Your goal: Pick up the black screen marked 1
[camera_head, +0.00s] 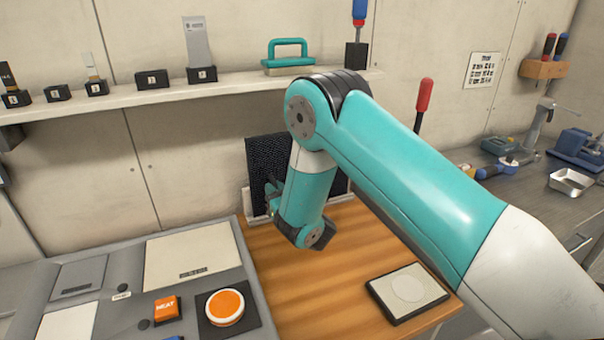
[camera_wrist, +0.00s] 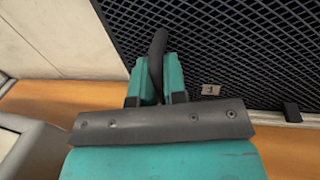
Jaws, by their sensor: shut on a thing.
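The black screen (camera_head: 268,153) is a dark mesh panel standing upright at the back of the wooden worktop, partly hidden behind my arm. In the wrist view the screen (camera_wrist: 240,45) fills the upper right, with a small tag (camera_wrist: 211,90) that seems to read 1. My gripper (camera_head: 271,190) is in front of the screen's left part. In the wrist view my gripper (camera_wrist: 158,78) has its teal fingers shut on a black curved handle (camera_wrist: 157,45) in front of the mesh. The handle's join to the screen is hidden.
A pale ledge (camera_head: 257,217) runs along the screen's foot. A framed pad (camera_head: 408,291) lies on the worktop (camera_head: 300,290). A grey panel (camera_head: 122,262) with an orange button (camera_head: 224,307) is at left. A shelf (camera_head: 130,102) with tools is above. The worktop's middle is clear.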

